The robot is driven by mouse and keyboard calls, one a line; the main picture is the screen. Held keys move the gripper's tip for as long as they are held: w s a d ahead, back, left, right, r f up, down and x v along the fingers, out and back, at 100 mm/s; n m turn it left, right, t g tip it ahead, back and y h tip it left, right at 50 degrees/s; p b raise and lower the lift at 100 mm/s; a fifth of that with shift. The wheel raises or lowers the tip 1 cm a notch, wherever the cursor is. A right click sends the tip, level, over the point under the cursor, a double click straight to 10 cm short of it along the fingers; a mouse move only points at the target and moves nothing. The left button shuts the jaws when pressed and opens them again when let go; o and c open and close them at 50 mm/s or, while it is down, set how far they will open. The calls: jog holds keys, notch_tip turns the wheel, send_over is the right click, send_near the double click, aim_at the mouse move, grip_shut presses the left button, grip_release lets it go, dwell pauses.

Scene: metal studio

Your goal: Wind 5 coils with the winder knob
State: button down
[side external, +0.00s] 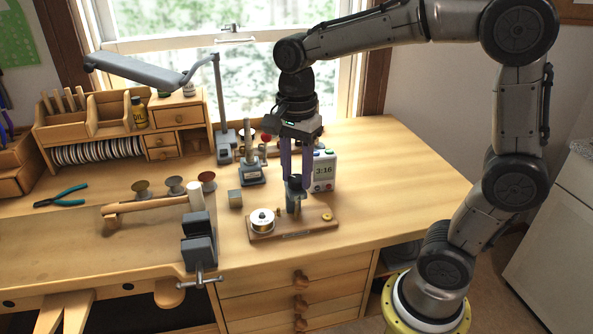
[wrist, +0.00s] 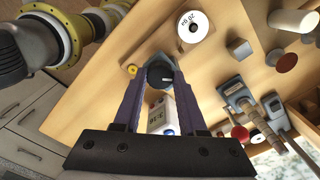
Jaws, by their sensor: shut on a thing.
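The coil winder stands on a small wooden base (side external: 312,231) near the front of the bench. A wire spool (side external: 262,220) with a pale top sits at the left end of the base; it also shows in the wrist view (wrist: 190,27). A small brass-yellow disc (side external: 327,216) is at the right end. My gripper (side external: 294,180) points straight down over the middle of the base. Its purple fingers are shut on the dark winder knob (wrist: 160,72). The fingers partly hide the knob and the winder's upright in the side view.
A digital timer (side external: 323,171) reading 3:16 stands just behind my gripper. A grey-based tool (side external: 252,170) and a small metal block (side external: 235,198) are to the left. A vise (side external: 198,240) is at the front edge. The bench's right side is clear.

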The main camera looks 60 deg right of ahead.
aim_at(297, 178)
jog(key=m, duration=0.4)
jog(key=shift+m, duration=0.4)
jog(key=m, duration=0.3)
jog(key=shift+m, duration=0.3)
jog(key=m, duration=0.3)
jog(key=shift+m, duration=0.3)
jog(key=shift+r+m, duration=0.1)
jog(key=shift+m, duration=1.7)
jog(key=shift+c, duration=2.3)
grip_release()
notch_tip(297, 178, up, 14)
